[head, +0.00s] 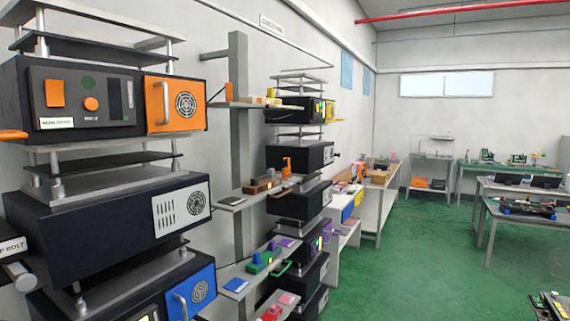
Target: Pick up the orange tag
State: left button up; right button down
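Neither of my grippers is in view. I cannot tell for sure which orange thing is the tag. A small upright orange piece (229,92) stands at the left end of the upper wall shelf. A flat orange square (55,93) sits on the front of the top black machine at the left. Another orange piece (287,167) stands above the middle shelf. Nothing is seen touching any of these.
Black machines (95,215) are stacked at the left, with an orange panel (175,103) and a blue panel (192,293). Shelves (262,192) hold small parts. Benches (515,222) stand at the right. The green floor (400,265) in the middle is clear.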

aim_at(286, 170)
jog(key=z, duration=0.2)
jog(key=i, duration=3)
jog(key=u, duration=0.45)
